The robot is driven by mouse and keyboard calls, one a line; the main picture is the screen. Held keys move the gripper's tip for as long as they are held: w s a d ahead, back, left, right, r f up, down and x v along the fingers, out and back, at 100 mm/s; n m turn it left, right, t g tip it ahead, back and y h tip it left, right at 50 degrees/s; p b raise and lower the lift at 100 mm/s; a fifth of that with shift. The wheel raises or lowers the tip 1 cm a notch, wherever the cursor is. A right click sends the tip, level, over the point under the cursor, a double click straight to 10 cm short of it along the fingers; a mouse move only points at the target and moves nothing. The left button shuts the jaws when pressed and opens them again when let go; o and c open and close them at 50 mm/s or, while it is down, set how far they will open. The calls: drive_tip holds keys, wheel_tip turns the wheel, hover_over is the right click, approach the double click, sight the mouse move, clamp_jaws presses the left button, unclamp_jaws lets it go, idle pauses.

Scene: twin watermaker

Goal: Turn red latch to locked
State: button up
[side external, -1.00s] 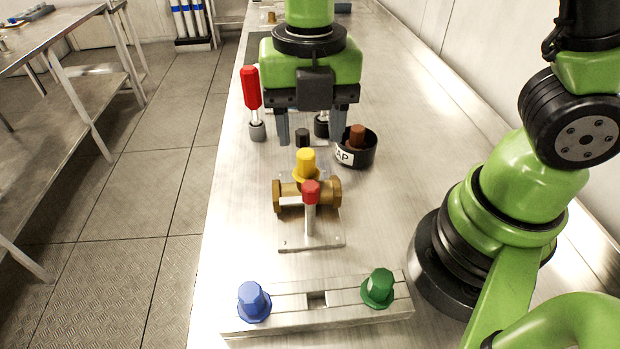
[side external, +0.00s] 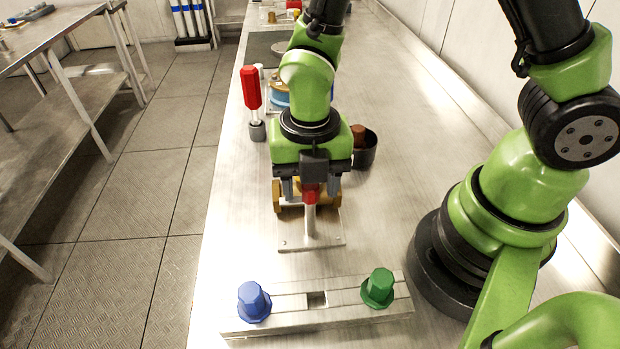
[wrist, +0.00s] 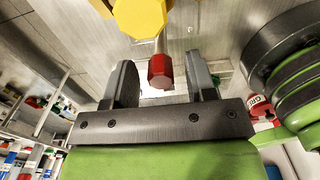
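The red latch knob (side external: 311,196) sits on a metal arm at the brass valve (side external: 277,198), which stands on a post and flat plate. My gripper (side external: 307,188) is directly over the valve, partly hiding it and its yellow cap. In the wrist view the red knob (wrist: 160,73) lies between the two fingers of my gripper (wrist: 160,62), with gaps on both sides. The fingers are open and do not appear to touch it. The yellow cap (wrist: 140,15) is just beyond the knob.
A metal block (side external: 345,307) in front carries a blue knob (side external: 253,300) and a green knob (side external: 379,287). A red-handled tool (side external: 251,88) stands upright behind left. A dark bowl (side external: 368,152) with a brown cap is behind right. Bench to the right of the plate is clear.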

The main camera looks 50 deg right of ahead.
drive_tip(key=c, duration=0.9)
drive_tip(key=shift+m, duration=0.3)
drive_tip(key=m, duration=0.3)
drive_tip(key=shift+m, duration=0.3)
drive_tip(key=m, duration=0.4)
drive_tip(key=shift+s, duration=0.15)
drive_tip(key=m, duration=0.9)
drive_tip(key=shift+s+m, duration=0.15)
drive_tip(key=shift+m, duration=0.15)
drive_tip(key=o, duration=0.9)
